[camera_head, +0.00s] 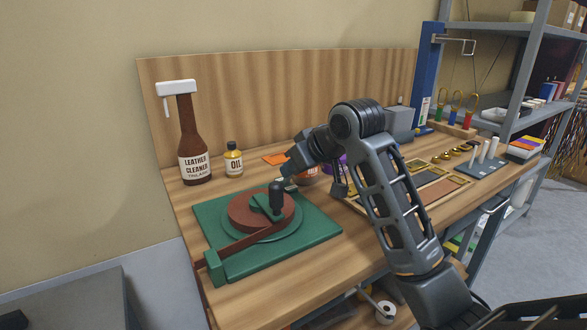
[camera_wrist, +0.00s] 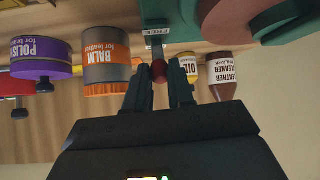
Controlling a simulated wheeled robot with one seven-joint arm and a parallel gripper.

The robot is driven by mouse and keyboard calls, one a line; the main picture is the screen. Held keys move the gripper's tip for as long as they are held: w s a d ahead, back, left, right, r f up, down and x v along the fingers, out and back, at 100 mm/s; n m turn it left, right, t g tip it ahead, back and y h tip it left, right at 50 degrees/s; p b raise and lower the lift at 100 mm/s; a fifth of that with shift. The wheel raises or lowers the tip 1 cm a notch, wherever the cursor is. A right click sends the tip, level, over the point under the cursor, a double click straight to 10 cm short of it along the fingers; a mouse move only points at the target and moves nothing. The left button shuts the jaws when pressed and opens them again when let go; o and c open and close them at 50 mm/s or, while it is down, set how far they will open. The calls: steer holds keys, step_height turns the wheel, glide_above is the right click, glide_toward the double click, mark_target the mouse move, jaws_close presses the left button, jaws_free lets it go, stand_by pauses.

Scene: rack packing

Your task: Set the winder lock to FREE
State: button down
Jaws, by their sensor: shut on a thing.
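The winder has a green base (camera_head: 313,228), a round red-brown disc (camera_head: 240,213) and an upright dark crank handle (camera_head: 276,197); part of it shows at the top of the wrist view (camera_wrist: 268,12). My gripper (camera_head: 288,176) is at the far right side of the disc. In the wrist view my gripper (camera_wrist: 158,78) is shut on a small red ball knob (camera_wrist: 158,70) on a thin lever. The lever points toward a white label reading FREE (camera_wrist: 155,32) on the green part. The knob is hidden in the head view. Whether the lever is fully seated cannot be told.
A leather cleaner bottle (camera_head: 193,150) and an oil bottle (camera_head: 233,160) stand behind the winder. An orange balm tin (camera_wrist: 107,75) and a purple polish tin (camera_wrist: 42,58) are close to my gripper. Wooden trays (camera_head: 435,188) fill the bench to the right.

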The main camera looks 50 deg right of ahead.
stand_by(0.3)
steer(key=c, duration=1.3)
jaws_free()
steer(key=shift+o, duration=0.2)
steer(key=d+v, duration=0.1)
steer(key=v, duration=0.6)
steer(key=shift+s+a+r+p, duration=0.25)
steer(key=shift+s+a+p, duration=0.1)
steer(key=shift+a, duration=0.15)
